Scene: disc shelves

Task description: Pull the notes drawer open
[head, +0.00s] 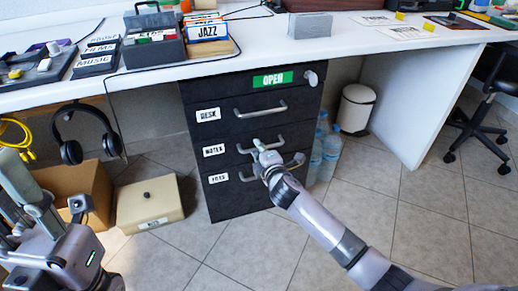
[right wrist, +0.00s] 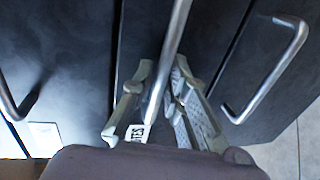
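The notes drawer (head: 222,160) is the middle of the labelled drawers in a dark cabinet, between the desk drawer (head: 225,117) and the files drawer (head: 228,190). Its front looks flush with the others. Its bar handle (right wrist: 173,45) runs between the two fingers of my right gripper (right wrist: 162,100) in the right wrist view. The fingers are apart, with gaps beside the bar, so this gripper is open around the handle. In the head view my right gripper (head: 266,150) hides part of the handle. My left gripper (head: 45,195) is at the lower left, away from the cabinet; its finger opening is unclear.
Water bottles (head: 328,155) and a white bin (head: 356,108) stand right of the cabinet. A beige box (head: 150,203) and a cardboard box (head: 85,185) stand left. The floor before the cabinet is clear.

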